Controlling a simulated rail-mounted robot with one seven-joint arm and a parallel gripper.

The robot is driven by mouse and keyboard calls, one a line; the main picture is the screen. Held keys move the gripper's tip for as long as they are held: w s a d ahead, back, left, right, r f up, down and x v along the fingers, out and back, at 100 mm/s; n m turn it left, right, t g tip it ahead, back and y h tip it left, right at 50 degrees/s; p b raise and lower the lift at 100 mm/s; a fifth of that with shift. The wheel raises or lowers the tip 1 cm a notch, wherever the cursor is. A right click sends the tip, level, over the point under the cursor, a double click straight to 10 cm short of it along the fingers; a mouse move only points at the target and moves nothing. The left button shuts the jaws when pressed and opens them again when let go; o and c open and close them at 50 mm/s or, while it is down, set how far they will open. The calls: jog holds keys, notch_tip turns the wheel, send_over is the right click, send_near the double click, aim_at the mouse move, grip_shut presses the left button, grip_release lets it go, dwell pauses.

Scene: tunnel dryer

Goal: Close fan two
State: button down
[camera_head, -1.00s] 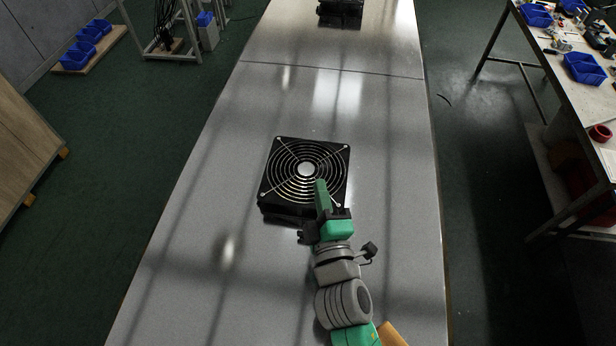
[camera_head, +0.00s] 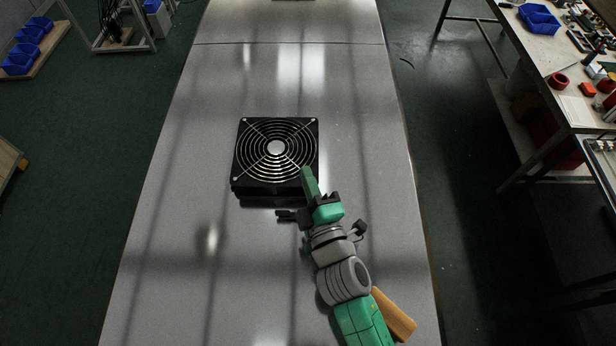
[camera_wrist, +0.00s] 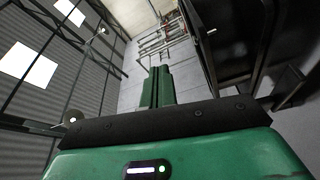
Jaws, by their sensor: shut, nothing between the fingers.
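A black square fan (camera_head: 275,148) with a round wire grille lies on the long grey top, in the middle of the head view. Its dark near side shows below the grille. In the wrist view a dark part of what looks like the fan (camera_wrist: 232,45) stands close on the right of the fingers. My gripper (camera_head: 307,172) is at the fan's near right corner, its green fingers together and empty. The fingertips overlap the fan's edge in the head view; I cannot tell whether they touch it. The closed fingers also show in the wrist view (camera_wrist: 158,86).
The grey top (camera_head: 180,240) is clear around the fan. A dark object (camera_head: 292,1) is cut off at the far edge of the head view. A workbench (camera_head: 560,60) with blue bins and tools stands to the right, across a dark green floor.

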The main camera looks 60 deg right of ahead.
jog(key=shift+r, duration=0.1)
jog(key=s+a+r+b, duration=0.4)
jog(key=s+a, duration=0.5)
jog(key=s, duration=0.4)
jog(key=shift+a+r, duration=0.3)
jog(key=shift+r, duration=0.1)
